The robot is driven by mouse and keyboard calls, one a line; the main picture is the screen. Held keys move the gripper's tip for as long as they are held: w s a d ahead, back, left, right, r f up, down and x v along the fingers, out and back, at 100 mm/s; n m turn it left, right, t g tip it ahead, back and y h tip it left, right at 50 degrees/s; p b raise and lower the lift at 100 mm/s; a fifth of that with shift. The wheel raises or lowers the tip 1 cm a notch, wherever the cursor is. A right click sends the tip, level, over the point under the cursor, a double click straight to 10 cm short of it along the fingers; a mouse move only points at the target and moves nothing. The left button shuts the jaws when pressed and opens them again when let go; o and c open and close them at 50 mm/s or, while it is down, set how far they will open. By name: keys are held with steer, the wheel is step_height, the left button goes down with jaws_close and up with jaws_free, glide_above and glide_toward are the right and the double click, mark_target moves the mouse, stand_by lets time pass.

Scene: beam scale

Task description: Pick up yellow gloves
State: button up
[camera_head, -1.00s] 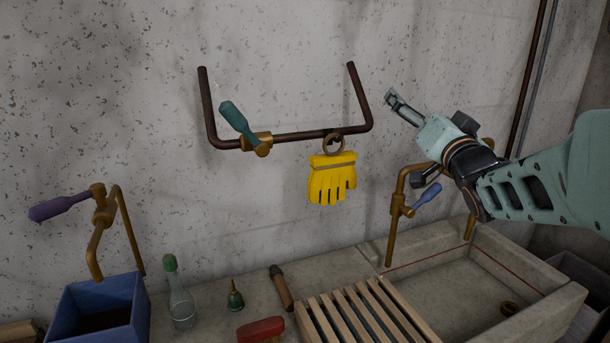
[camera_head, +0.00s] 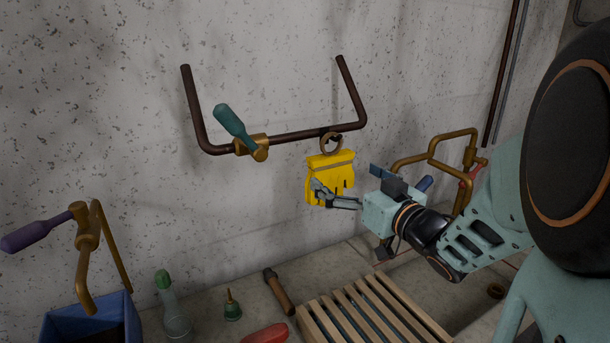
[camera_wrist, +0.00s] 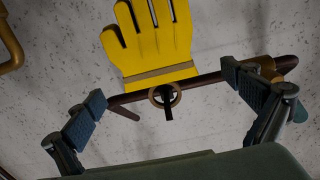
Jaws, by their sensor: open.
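The yellow gloves (camera_head: 338,166) hang by a brown ring (camera_head: 331,143) from the dark pipe rail (camera_head: 298,135) on the wall. My gripper (camera_head: 318,192) is in front of their lower part in the head view and hides some of the fingers. In the wrist view the gloves (camera_wrist: 155,42) appear upside down, with the ring (camera_wrist: 165,96) and cuff between and beyond the two spread fingers of my gripper (camera_wrist: 160,105). The jaws are open and hold nothing. Whether a finger touches the gloves cannot be told.
A brass valve with a teal handle (camera_head: 233,123) sits on the rail to the left. Brass pipes (camera_head: 440,150) stand at the right. Below are a wooden slatted rack (camera_head: 365,315), a bottle (camera_head: 175,310), a small green bell-shaped item (camera_head: 232,308) and a blue box (camera_head: 105,310).

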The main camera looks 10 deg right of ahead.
mark_target(335, 165)
steer(key=shift+d+p+x, duration=0.2)
steer(key=shift+p+x, duration=0.5)
steer(key=shift+x, duration=2.6)
steer(key=shift+r, duration=0.1)
steer(key=shift+c, duration=0.6)
steer(key=c, duration=1)
steer(key=shift+c, duration=0.7)
steer(key=shift+w+r, duration=0.1)
steer(key=shift+r, duration=0.05)
